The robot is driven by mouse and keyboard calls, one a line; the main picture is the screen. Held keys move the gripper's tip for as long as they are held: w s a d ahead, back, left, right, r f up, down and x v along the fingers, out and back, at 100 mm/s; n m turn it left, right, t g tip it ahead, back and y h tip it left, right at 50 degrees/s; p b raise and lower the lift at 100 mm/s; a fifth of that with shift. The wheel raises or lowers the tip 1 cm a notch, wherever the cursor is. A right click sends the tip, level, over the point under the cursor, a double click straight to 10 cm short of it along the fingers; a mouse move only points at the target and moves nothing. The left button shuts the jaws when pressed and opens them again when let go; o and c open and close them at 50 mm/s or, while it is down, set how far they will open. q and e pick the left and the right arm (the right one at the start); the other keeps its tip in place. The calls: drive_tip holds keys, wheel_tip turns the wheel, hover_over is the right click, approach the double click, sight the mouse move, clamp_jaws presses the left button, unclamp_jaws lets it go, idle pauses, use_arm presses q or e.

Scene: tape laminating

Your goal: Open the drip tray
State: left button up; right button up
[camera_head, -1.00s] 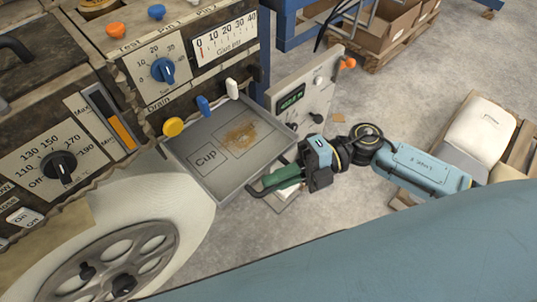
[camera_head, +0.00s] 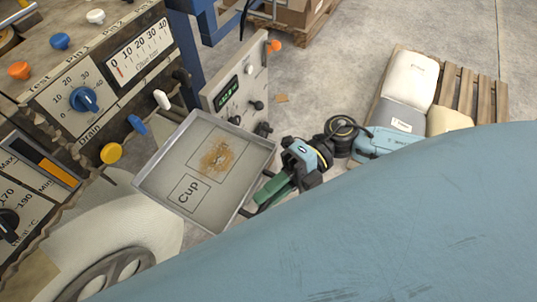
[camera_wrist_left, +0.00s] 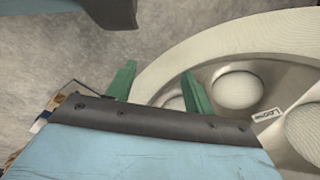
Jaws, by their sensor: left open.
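The drip tray (camera_head: 232,183) is a shallow grey metal tray standing well out from the machine's front, below the coloured knobs. Its floor carries a "Cup" outline and a brown stain. A dark handle (camera_head: 245,212) sits on its outer side. My right gripper (camera_head: 268,192), with green fingers, is at that handle and appears shut on it; the fingers partly hide the grip. My left gripper (camera_wrist_left: 157,84) is open and empty in the left wrist view, with a pale reel beyond its fingers. It does not show in the head view.
The machine's panel with knobs and gauges (camera_head: 84,100) is at the left. A control box with a green display (camera_head: 230,90) stands behind the tray. The cream reel (camera_head: 120,225) is at lower left. Sacks (camera_head: 408,80) lie on a pallet at the right. Open floor lies between.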

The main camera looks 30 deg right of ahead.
drive_tip(key=shift+o, duration=0.8)
drive_tip(key=v, duration=1.3)
drive_tip(key=shift+d, duration=0.2)
drive_tip(key=shift+r, duration=0.1)
